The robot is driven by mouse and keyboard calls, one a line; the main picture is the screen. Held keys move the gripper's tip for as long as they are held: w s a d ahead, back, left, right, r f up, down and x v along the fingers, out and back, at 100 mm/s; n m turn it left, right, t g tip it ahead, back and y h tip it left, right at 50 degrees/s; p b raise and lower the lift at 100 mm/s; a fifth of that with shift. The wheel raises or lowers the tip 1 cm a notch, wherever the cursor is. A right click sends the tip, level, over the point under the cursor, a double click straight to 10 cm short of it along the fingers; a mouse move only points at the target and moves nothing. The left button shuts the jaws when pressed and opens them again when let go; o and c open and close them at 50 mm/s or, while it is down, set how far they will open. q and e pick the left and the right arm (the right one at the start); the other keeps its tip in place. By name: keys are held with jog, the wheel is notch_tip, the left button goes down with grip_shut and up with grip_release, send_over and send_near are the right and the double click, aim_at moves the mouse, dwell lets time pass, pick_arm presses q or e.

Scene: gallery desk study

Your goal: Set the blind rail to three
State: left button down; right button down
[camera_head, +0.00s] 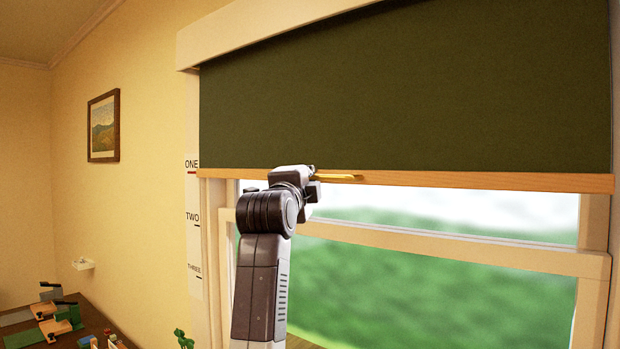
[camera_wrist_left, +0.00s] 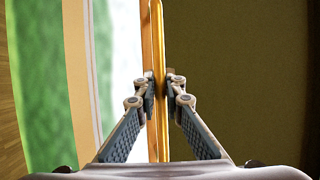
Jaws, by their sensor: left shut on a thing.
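The blind is a dark green sheet (camera_head: 400,90) with a light wooden rail (camera_head: 480,180) along its lower edge. A yellow handle (camera_head: 338,177) sits on the rail. The rail is level with the ONE mark on the white scale strip (camera_head: 194,235), which also bears TWO and THREE lower down. My left gripper (camera_head: 314,178) is at the rail, left of its middle. In the left wrist view its two fingers (camera_wrist_left: 160,84) are closed on the yellow handle (camera_wrist_left: 158,60), one on each side. My right gripper is not in view.
The window frame (camera_head: 450,240) and glass lie below the rail. A desk (camera_head: 95,318) with several small items stands at the lower left, beside a green plant (camera_head: 183,339). A framed picture (camera_head: 103,126) and a small white shelf (camera_head: 83,264) are on the left wall.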

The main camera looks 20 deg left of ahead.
pick_arm(q)
jog(key=shift+f, duration=0.1)
notch_tip(320, 180, down, 40)
jog(key=b, duration=2.1)
jog(key=c, duration=2)
grip_release()
jog(key=s, duration=0.4)
jog(key=s+f, duration=0.1)
jog(key=s, duration=0.3)
jog(key=s+f, duration=0.1)
jog(key=s, duration=0.3)
jog(key=shift+d, duration=0.3)
jog(key=shift+w, duration=0.1)
